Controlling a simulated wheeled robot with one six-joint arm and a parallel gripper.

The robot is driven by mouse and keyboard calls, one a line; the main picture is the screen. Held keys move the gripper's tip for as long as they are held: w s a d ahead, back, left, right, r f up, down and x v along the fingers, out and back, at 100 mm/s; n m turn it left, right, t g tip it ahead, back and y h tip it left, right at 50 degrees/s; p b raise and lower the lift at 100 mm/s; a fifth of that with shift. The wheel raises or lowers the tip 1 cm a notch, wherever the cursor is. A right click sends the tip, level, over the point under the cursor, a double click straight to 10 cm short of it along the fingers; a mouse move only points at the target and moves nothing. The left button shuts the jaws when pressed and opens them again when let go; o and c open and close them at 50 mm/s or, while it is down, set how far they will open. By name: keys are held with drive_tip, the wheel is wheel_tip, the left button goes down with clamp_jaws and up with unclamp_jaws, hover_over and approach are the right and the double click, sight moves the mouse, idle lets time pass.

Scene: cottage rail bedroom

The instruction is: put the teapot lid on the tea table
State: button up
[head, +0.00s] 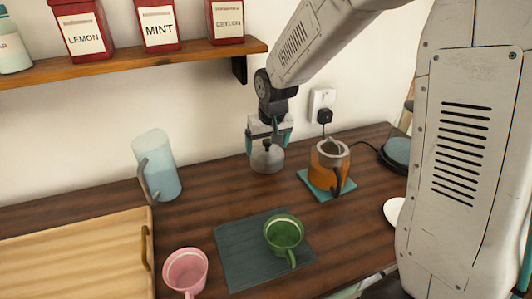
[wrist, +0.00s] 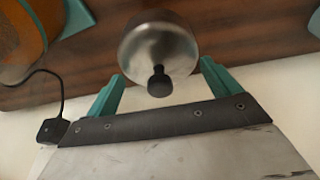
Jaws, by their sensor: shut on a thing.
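The teapot lid (head: 267,160) is a silvery metal dome with a black knob. My gripper (head: 269,137), with teal fingers, is shut on it from above, at the back of the dark wooden tea table (head: 210,205). In the wrist view, the lid (wrist: 158,45) lies at the teal fingertips (wrist: 160,80), its knob between them. I cannot tell whether the lid's underside touches the table. The orange teapot (head: 327,172) stands just right of the lid with its top open, on a teal mat (head: 318,193).
A blue glass pitcher (head: 160,170) stands left of the lid. A green cup (head: 284,232) sits on a dark mat (head: 240,265). A pink cup (head: 186,270) and a wooden tray (head: 75,250) are at the front left. A shelf (head: 130,65) with tins hangs above. Bare table lies before the lid.

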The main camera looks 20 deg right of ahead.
sight(267, 151)
drive_tip(key=shift+f, duration=1.7)
drive_tip(key=shift+f, duration=0.1)
drive_tip(key=o, duration=1)
drive_tip(key=v, duration=1.1)
drive_tip(key=s+d+r+g, duration=0.1)
drive_tip(key=s+r, duration=0.2)
drive_tip(key=s, duration=1.1)
drive_tip(key=s+d+r+g, duration=0.1)
drive_tip(key=s+d+r, duration=0.1)
drive_tip(key=s, duration=1.3)
drive_tip(key=shift+r, duration=0.5)
